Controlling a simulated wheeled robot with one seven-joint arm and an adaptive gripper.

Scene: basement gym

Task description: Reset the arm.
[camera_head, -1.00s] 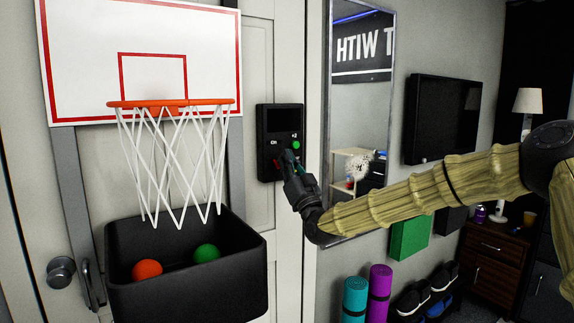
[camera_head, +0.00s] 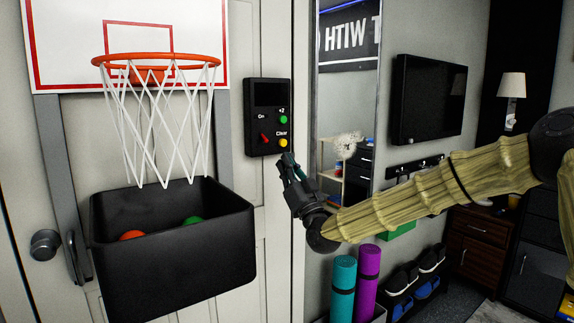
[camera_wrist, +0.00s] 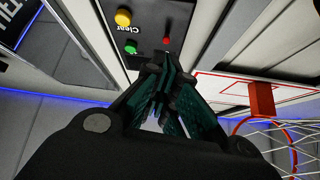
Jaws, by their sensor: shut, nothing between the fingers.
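My gripper (camera_head: 288,162) is shut and empty, just below and to the right of the black control box (camera_head: 268,117) on the door. It appears apart from the box. The box has a dark screen, a red switch labelled On, a green button (camera_head: 284,119) labelled +2 and a yellow button (camera_head: 283,142) labelled Clear. In the wrist view my gripper's teal fingers (camera_wrist: 163,105) are closed together, with the yellow button (camera_wrist: 123,17) and green button (camera_wrist: 130,49) beyond them. My arm reaches in from the right.
A basketball hoop (camera_head: 157,60) with a white net hangs left of the box. A mirror (camera_head: 345,110) and rolled mats (camera_head: 341,280) are right of the door.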

